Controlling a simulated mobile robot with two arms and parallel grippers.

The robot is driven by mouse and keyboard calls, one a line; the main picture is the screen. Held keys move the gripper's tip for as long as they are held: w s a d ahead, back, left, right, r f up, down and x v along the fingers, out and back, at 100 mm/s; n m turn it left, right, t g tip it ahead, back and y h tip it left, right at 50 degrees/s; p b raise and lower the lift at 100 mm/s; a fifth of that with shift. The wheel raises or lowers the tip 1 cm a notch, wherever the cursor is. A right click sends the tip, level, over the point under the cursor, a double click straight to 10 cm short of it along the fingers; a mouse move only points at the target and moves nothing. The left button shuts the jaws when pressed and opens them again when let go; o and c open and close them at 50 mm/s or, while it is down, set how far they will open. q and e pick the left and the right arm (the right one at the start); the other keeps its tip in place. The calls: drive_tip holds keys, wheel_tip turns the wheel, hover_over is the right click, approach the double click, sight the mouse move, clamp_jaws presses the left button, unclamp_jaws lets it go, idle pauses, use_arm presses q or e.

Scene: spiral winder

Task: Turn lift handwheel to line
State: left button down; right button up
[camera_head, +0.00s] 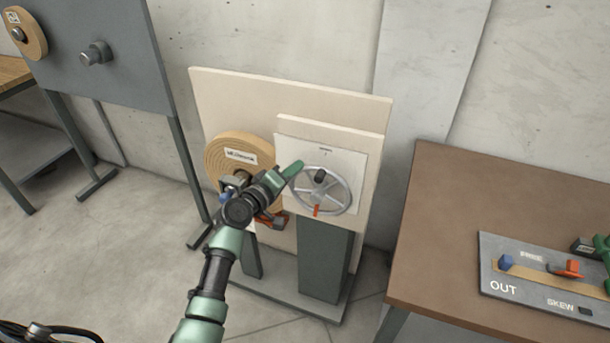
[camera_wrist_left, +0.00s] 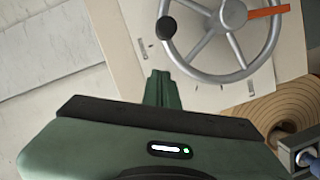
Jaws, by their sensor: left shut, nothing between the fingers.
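The handwheel (camera_head: 349,197) is a grey spoked wheel on a white plate (camera_head: 352,163). Its black knob (camera_head: 320,175) is near the top of the wheel and its orange-red mark (camera_head: 316,210) is at the bottom. A small dark mark is printed on the plate above the wheel. My left gripper (camera_head: 297,167) is shut and empty at the wheel's upper left. The left wrist view shows the gripper's fingers (camera_wrist_left: 162,78) beside the rim (camera_wrist_left: 190,68); contact cannot be told. The knob also shows there (camera_wrist_left: 166,28). Part of my right gripper (camera_head: 594,245) shows at the right edge; its jaws are unclear.
A tan paper roll (camera_head: 228,146) sits left of the plate, partly behind my left arm. A brown table (camera_head: 440,220) with a grey panel (camera_head: 525,300) marked OUT and SKEW stands at the right. A grey board (camera_head: 110,25) stands at the left.

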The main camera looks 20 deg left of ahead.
sight(318, 169)
use_arm(q)
drive_tip(key=d, duration=0.1)
drive_tip(key=d+f, duration=0.1)
drive_tip(key=d, duration=0.1)
drive_tip(key=shift+s+f, duration=0.25)
drive_tip(key=shift+f, duration=0.1)
drive_tip(key=shift+d+p, duration=0.1)
drive_tip(key=shift+p, duration=0.25)
drive_tip(key=shift+d+m, duration=0.2)
drive_tip(key=shift+m, duration=0.2)
